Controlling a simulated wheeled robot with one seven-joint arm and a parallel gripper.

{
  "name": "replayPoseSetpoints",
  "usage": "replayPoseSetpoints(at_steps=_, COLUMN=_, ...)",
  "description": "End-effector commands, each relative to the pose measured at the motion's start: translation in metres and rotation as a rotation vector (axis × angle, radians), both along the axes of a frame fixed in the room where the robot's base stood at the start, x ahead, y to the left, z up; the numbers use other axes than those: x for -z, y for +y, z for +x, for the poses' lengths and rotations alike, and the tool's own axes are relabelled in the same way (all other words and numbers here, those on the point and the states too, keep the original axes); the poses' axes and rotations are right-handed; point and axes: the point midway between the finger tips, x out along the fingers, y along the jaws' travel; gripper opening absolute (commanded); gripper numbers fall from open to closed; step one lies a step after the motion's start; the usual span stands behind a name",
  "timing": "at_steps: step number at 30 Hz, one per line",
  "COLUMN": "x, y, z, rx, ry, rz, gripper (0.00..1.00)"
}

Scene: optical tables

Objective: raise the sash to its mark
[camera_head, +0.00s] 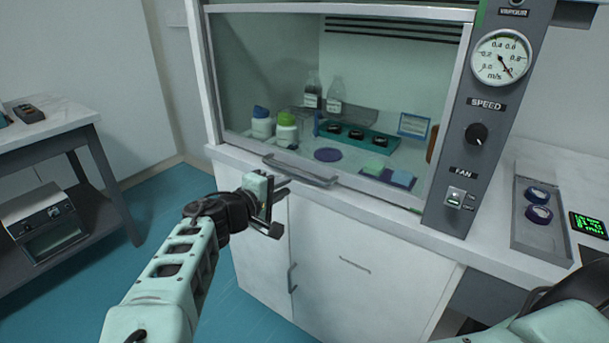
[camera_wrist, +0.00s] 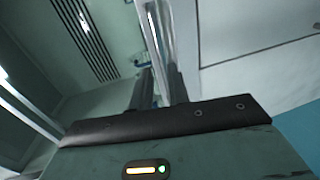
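The sash (camera_head: 265,75) is a clear pane in the fume hood front. Its lower edge is down near the worktop. The sash handle (camera_head: 310,178) is a grey metal bar along that lower edge. My gripper (camera_head: 281,187) is just in front of the handle's left half, at about its height. In the wrist view my two dark fingers (camera_wrist: 159,88) stand apart, with the bright handle bar (camera_wrist: 160,42) running up between them. I cannot tell whether they touch it. A green strip (camera_head: 480,16) shows high on the right post; whether it is the mark is unclear.
Bottles (camera_head: 287,130), a teal tray (camera_head: 357,140) and a blue disc (camera_head: 327,155) are behind the glass. The control panel with its gauge (camera_head: 501,57) stands right of the sash. A grey tray (camera_head: 537,236) lies on the right counter.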

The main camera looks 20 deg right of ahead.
Motion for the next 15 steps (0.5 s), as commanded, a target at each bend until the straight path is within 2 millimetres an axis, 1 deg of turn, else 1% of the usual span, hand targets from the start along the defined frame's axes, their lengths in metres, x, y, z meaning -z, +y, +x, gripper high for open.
replayPoseSetpoints(at_steps=1, x=0.001, y=-0.011, z=0.006, rx=0.005, ry=0.0, rz=-0.002, gripper=0.17)
replayPoseSetpoints(at_steps=6, x=0.008, y=-0.038, z=0.027, rx=0.004, ry=0.0, rz=-0.001, gripper=0.17)
replayPoseSetpoints(at_steps=12, x=0.015, y=-0.064, z=0.045, rx=0.003, ry=0.001, rz=0.0, gripper=0.17)
replayPoseSetpoints(at_steps=15, x=0.018, y=-0.071, z=0.051, rx=0.001, ry=0.002, rz=0.0, gripper=0.17)
